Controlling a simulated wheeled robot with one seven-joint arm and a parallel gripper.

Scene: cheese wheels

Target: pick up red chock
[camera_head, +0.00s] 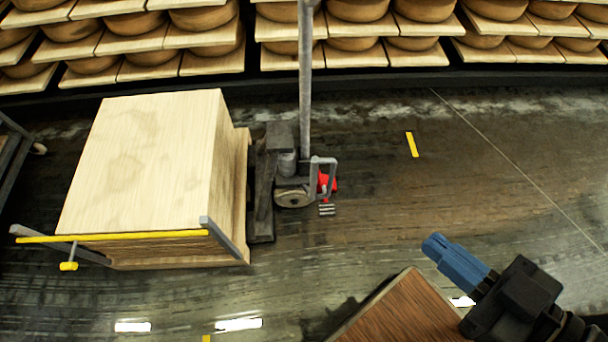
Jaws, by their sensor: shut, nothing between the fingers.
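A small red thing (323,182), which looks like the red chock, is on the floor at the wheel of a pallet truck (287,165), near the middle of the view. The truck's grey metal bracket partly hides it. My gripper (434,246), with blue fingers, is at the lower right, well apart from the red chock, to its right and nearer to me. It is shut and empty, and points up and left.
A stack of wooden boards (150,160) with a yellow-edged frame (110,237) stands left of the truck. A brown wooden surface (405,312) lies below my gripper. Shelves of cheese wheels (355,45) line the back. Open wet floor (470,180) lies right of the truck.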

